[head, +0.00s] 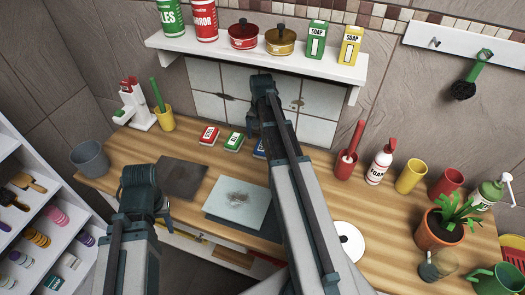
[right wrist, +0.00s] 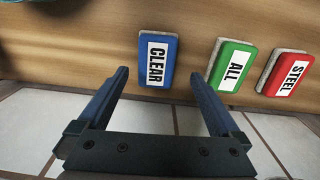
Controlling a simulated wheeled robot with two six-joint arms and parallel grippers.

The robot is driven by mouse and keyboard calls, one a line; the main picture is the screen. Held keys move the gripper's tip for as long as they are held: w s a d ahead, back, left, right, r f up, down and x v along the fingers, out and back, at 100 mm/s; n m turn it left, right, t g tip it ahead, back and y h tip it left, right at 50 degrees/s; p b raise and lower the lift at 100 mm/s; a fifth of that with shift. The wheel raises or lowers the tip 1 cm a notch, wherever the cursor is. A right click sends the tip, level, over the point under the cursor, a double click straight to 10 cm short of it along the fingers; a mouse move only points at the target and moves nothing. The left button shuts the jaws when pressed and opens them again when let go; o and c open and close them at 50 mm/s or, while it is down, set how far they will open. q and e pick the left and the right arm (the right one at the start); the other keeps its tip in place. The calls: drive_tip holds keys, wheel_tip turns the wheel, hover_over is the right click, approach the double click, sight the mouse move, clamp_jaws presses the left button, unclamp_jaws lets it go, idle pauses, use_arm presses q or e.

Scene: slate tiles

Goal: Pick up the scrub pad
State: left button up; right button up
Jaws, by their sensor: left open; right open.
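The blue pad shows partly in the head view (head: 259,149), the rest hidden behind my right arm. My right gripper (right wrist: 160,78) is open and empty, with the blue pad just beyond and between its fingertips; I cannot tell its height above the counter. My left gripper (head: 162,208) is low at the left, away from the pads; its fingers are hardly visible.
A grey board (head: 180,179) and a pale plate with a dirty smudge (head: 222,212) lie nearer on the counter. A yellow cup (head: 166,121) stands left, a red holder with a brush (head: 346,164) right. A shelf (head: 220,46) hangs above.

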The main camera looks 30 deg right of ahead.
drive_tip(key=shift+s+d+f+b, duration=0.1)
drive_tip(key=shift+s+f+b, duration=0.05)
drive_tip(key=shift+f+b, duration=1.2)
drive_tip(key=shift+s+f+b, duration=0.1)
drive_tip(key=shift+f+b, duration=1.15)
drive_tip(key=shift+b, duration=0.05)
drive_tip(key=shift+r, duration=0.1)
drive_tip(key=c, duration=1.3)
